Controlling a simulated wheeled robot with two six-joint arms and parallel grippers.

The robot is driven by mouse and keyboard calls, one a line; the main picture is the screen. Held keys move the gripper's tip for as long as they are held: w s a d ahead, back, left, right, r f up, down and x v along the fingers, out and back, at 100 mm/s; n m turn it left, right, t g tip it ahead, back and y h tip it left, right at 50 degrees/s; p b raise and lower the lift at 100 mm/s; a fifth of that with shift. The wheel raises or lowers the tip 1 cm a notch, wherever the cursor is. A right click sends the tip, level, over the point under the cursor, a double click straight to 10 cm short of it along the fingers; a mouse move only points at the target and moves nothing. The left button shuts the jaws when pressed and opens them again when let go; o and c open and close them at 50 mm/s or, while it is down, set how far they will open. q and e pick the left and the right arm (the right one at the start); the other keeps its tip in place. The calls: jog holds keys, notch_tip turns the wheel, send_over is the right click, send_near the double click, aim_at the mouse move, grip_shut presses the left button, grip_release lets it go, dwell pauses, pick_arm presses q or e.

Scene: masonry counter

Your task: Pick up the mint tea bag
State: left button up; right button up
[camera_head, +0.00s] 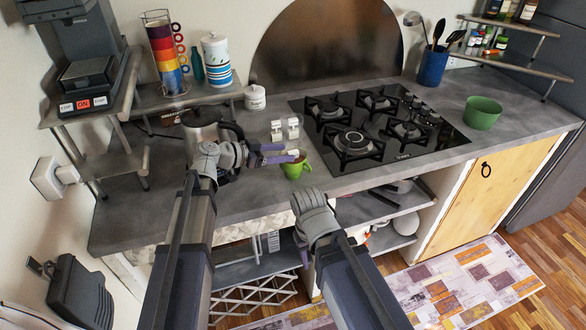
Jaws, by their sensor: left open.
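Two small white packets lie side by side on the grey counter, a left packet (277,130) and a right packet (293,128), just left of the hob. They look like tea bags, but their labels are too small to read, so I cannot tell which is mint. My left gripper (284,154) is open over the counter, nearer the front than the packets, with its purple fingers pointing right. Its fingertips are beside or over a green mug (296,170) and partly overlap it in the picture.
A black gas hob (440,140) fills the middle of the counter, with a green bowl (482,112) to its right. A metal pot (199,124) stands behind my left wrist. A white lidded jar (255,97) and a raised shelf (150,100) stand behind.

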aim_at(290, 152)
pick_arm(q)
jog(key=x, duration=0.3)
jog(key=shift+f+b, duration=0.15)
jog(key=shift+b, duration=0.15)
jog(key=shift+a, duration=0.1)
grip_shut()
dwell(1.0)
